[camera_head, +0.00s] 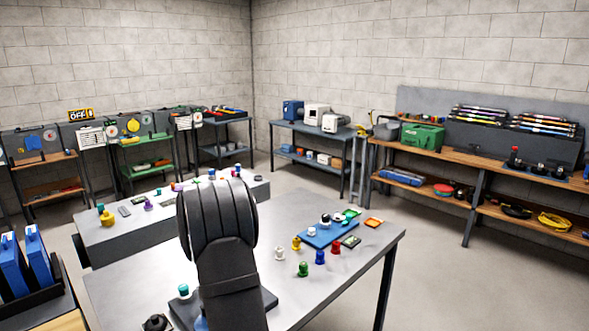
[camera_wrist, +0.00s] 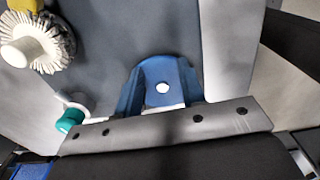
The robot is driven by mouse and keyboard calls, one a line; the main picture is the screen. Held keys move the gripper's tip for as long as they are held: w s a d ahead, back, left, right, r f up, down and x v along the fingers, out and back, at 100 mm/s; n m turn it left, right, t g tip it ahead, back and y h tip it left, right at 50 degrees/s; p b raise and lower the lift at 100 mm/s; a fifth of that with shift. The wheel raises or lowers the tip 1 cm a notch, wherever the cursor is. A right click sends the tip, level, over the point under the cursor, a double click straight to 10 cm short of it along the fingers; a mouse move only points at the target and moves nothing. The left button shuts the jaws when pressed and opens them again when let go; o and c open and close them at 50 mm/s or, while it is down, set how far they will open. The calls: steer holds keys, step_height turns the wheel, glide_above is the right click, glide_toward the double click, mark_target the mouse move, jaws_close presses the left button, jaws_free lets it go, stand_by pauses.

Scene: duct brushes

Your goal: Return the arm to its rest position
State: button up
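My dark arm (camera_head: 222,235) rises in the middle of the head view, bent over the grey table. It hides my gripper there. In the wrist view a grey metal bar with bolts (camera_wrist: 172,125) crosses the lower part and looks like part of my gripper; no fingertips can be made out. Just beyond it is a blue bracket-like piece (camera_wrist: 163,88) with a white round spot; whether it is held or only lies behind the bar I cannot tell. A round white-bristled brush (camera_wrist: 40,45) is at upper left, with a teal-capped piece (camera_wrist: 70,120) below it.
The table (camera_head: 365,250) holds a blue tray (camera_head: 322,238) with small parts, and red (camera_head: 336,247), blue (camera_head: 320,257) and green (camera_head: 303,269) pieces near it. A grey bench (camera_head: 105,240) stands left behind. Shelves (camera_head: 480,190) line the right wall. Open floor lies between.

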steer(key=s, duration=0.3)
steer(key=shift+s+d, duration=0.1)
steer(key=shift+s+a+r, duration=0.1)
steer(key=shift+s+a, duration=0.8)
steer(key=shift+a, duration=0.95)
steer(key=d, duration=0.1)
steer(key=w+d, duration=0.1)
steer(key=d, duration=0.1)
steer(key=shift+w+d, duration=0.25)
steer(key=w, duration=0.3)
steer(key=a, duration=0.2)
steer(key=w+a, duration=0.1)
steer(key=a, duration=0.1)
steer(key=shift+w+a, duration=0.1)
steer(key=shift+w, duration=0.05)
step_height(320, 180, up, 6)
steer(key=shift+a+r, duration=0.1)
steer(key=shift+f, duration=0.85)
